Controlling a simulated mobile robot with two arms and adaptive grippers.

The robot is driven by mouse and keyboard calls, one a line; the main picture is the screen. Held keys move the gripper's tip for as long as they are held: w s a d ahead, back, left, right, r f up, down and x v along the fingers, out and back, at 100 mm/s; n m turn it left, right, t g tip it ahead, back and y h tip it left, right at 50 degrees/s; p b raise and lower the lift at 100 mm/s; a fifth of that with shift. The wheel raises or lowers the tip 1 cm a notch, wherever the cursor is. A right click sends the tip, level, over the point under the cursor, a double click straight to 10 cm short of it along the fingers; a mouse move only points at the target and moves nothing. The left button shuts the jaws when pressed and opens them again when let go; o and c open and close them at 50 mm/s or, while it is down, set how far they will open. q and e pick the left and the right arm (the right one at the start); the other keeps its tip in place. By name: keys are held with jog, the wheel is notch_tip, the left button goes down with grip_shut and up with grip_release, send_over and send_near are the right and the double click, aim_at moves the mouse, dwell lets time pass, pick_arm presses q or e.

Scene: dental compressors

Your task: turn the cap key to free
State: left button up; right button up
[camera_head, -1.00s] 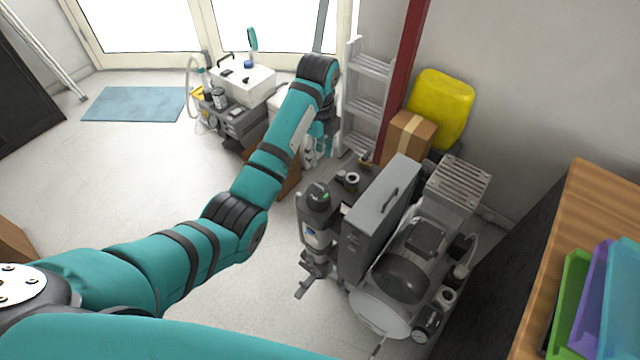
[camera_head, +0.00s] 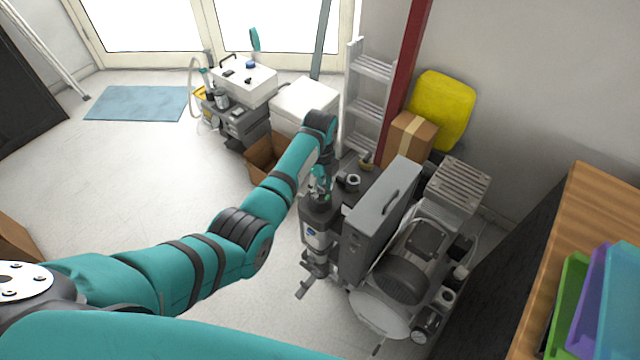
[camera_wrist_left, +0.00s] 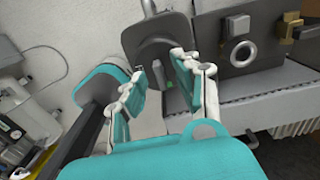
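The cap key looks like a small green piece (camera_wrist_left: 168,85) on the dark rounded cap (camera_wrist_left: 153,48) in the left wrist view. In the head view this cap tops the grey cylindrical unit (camera_head: 317,233) at the front left of the compressor, and my gripper covers most of it. My left gripper (camera_head: 319,186) is just over the cap, pointing down. In the left wrist view its two fingers (camera_wrist_left: 160,82) are apart, with the green piece showing between them, nearer the right finger. I cannot tell whether they touch it. My right gripper is out of view.
The grey compressor box (camera_head: 375,225) stands close to the right of my gripper, with the tank and motor (camera_head: 402,278) beyond. A cardboard box (camera_head: 262,160), a white unit (camera_head: 305,103) and a ladder (camera_head: 368,100) stand behind.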

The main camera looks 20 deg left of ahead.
pick_arm(q)
grip_shut()
jog(key=shift+r, duration=0.1)
jog(key=shift+r+n+p, duration=0.1)
jog(key=shift+n+p, duration=0.7)
jog(key=shift+n, duration=0.2)
jog(key=n+p, duration=0.1)
jog(key=n, duration=0.1)
jog(key=shift+n, duration=0.3)
jog(key=n+p, duration=0.2)
jog(key=n, duration=0.1)
jog(key=shift+n, duration=1.5)
